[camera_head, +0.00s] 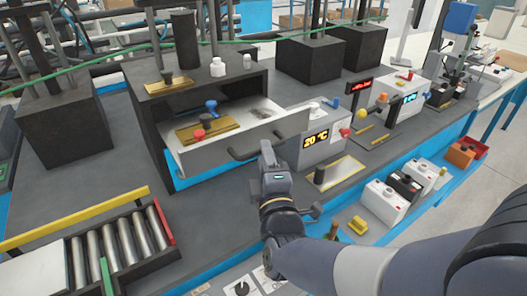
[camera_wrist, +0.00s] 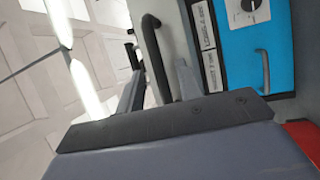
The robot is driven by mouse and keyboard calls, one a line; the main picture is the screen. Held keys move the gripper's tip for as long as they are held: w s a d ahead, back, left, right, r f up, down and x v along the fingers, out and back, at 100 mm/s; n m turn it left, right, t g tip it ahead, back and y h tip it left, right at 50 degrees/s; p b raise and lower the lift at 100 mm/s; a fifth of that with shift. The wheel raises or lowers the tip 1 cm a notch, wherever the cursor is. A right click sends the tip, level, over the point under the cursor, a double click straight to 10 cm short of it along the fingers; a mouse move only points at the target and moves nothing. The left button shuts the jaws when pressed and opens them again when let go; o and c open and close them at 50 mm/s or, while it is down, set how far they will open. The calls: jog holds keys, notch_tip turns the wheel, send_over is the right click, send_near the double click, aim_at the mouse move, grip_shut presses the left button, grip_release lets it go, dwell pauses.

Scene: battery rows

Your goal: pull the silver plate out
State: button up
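The silver plate (camera_head: 240,121) is a tray that sticks out of the front of a black box (camera_head: 150,110). Its front edge carries a black bar handle (camera_head: 242,155). Gold blocks with a blue knob and a red knob sit on the plate. My gripper (camera_head: 267,150) is at the handle, near its right part. In the wrist view the two fingers (camera_wrist: 158,88) are apart, and the dark handle (camera_wrist: 152,45) shows between and beyond them. I cannot tell whether either finger touches it.
A roller rack (camera_head: 120,244) stands at the lower left. A blue panel with a grey handle (camera_wrist: 263,70) shows in the wrist view. A lower shelf at the right holds small boxes (camera_head: 390,198).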

jog(key=v, duration=0.8)
jog(key=x, duration=1.1)
jog(key=shift+a+p, duration=0.1)
jog(key=shift+p, duration=0.3)
